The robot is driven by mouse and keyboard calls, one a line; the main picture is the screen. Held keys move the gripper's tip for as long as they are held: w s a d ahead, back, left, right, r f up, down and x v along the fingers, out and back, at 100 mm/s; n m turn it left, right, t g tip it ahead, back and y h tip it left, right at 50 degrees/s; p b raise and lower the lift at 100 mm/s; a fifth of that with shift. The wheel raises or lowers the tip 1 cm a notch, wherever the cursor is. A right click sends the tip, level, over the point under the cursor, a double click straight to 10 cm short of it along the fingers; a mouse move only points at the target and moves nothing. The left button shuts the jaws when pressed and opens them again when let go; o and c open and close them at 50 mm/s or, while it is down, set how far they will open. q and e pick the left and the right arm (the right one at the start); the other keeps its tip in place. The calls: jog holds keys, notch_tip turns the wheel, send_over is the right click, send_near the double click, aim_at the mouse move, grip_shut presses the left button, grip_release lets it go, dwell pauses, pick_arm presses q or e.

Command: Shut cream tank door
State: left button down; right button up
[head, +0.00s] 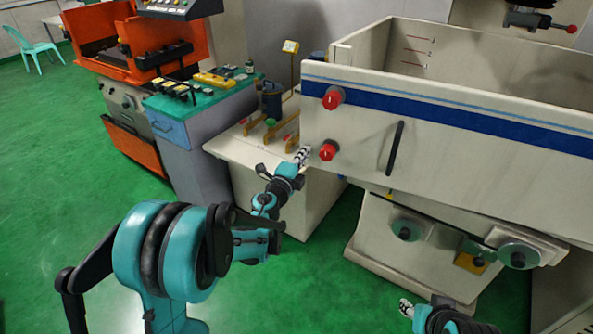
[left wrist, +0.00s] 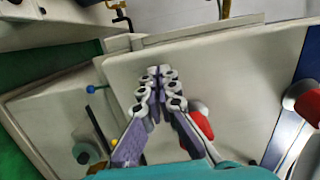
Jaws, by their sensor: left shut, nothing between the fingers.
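The cream tank door (head: 460,150) is the front panel with blue stripes, a black bar handle (head: 395,148) and two red knobs (head: 328,150) by its left edge. Its left edge sticks out past the tank's side wall (head: 362,45); how far it stands ajar is hard to tell. My left gripper (head: 303,155) is shut and empty beside the lower red knob. In the left wrist view its closed fingers (left wrist: 158,80) lie over the door's cream face (left wrist: 235,75), with a red knob (left wrist: 198,125) close by; contact is unclear. My right gripper (head: 405,308) is low, below the tank.
A cream cabinet (head: 300,205) with small fittings on top stands left of the door. A grey cabinet with a green top (head: 205,100) and an orange machine (head: 130,45) stand further left. Round plates (head: 405,230) jut out under the tank. Green floor is clear in front.

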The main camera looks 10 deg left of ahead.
pick_arm(q)
jog(key=w+d+m+h, duration=0.1)
jog(key=w, duration=0.7)
jog(key=w+d+r+m+h, duration=0.1)
jog(key=w+d+h, duration=0.1)
jog(key=w, duration=0.7)
jog(key=shift+r+g+p, duration=0.25)
jog(key=shift+g+p, duration=0.05)
jog(key=shift+g, duration=0.1)
pick_arm(e)
jog(key=shift+s+a+r, duration=0.25)
jog(key=shift+s+r, duration=0.35)
jog(key=shift+s, duration=0.35)
